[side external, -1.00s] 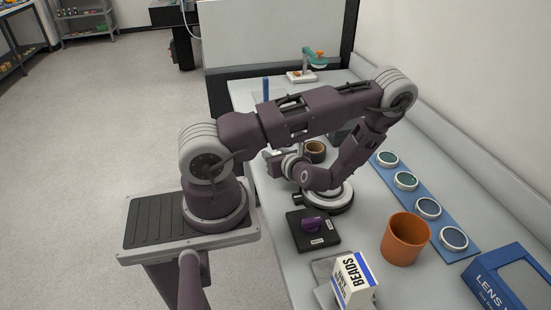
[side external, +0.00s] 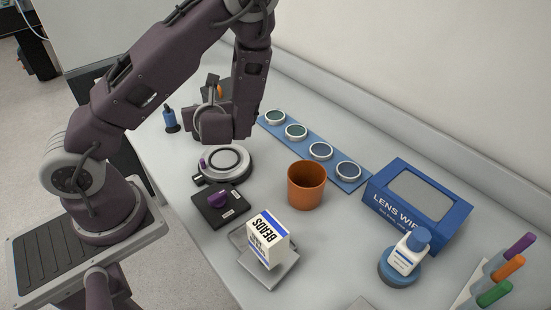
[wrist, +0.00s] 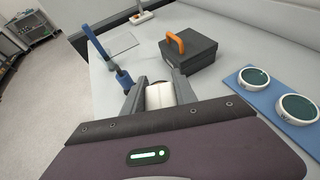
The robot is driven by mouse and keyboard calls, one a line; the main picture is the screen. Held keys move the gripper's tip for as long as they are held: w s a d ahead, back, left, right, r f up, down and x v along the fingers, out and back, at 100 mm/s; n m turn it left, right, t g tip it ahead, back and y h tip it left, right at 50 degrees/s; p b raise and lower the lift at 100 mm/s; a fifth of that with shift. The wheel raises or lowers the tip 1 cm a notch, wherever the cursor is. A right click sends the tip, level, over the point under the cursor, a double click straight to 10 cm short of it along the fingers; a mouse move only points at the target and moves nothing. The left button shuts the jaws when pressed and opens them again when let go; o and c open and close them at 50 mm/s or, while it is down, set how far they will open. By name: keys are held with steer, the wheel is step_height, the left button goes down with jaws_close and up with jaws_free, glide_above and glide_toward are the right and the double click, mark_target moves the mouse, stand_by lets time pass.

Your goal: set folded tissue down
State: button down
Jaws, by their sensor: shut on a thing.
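My gripper (wrist: 158,88) is shut on the folded tissue (wrist: 160,97), a small white piece between its two grey fingers in the wrist view. A brownish curved edge shows just behind the tissue; I cannot tell what it belongs to. In the side view my wrist hides the tissue and most of the fingers. The tissue appears over the far part of the bench, but I cannot tell whether it touches the surface.
A black box with an orange handle (wrist: 188,54) stands beyond the right finger. A blue upright tool (wrist: 104,57) stands left. A blue strip of round lenses (side external: 309,147) lies right.

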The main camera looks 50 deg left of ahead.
steer(key=w+d+r+m+t+h, duration=0.1)
steer(key=w+d+m+t+h, duration=0.2)
steer(key=d, duration=0.6)
steer(key=w+d+r+m+t+h, duration=0.1)
steer(key=w+d+m+t+h, duration=0.2)
steer(key=d, duration=0.6)
steer(key=w+m+t, duration=0.1)
steer(key=w+m, duration=0.1)
steer(key=shift+w+r, duration=0.2)
steer(key=shift+w, duration=0.15)
steer(key=shift+a, duration=0.1)
steer(key=shift+m+t+h, duration=0.4)
steer(key=shift+m+h, duration=0.2)
steer(key=shift+h, duration=0.2)
steer(key=w+a+f, duration=0.1)
steer(key=f, duration=0.3)
steer(key=w+a+f, duration=0.1)
steer(key=f, duration=0.4)
steer(key=w+a+f, duration=0.1)
steer(key=f, duration=0.3)
steer(key=shift+w+f, duration=0.3)
steer(key=shift+w, duration=0.1)
steer(key=shift+f, duration=0.1)
steer(key=c, duration=1)
jaws_free()
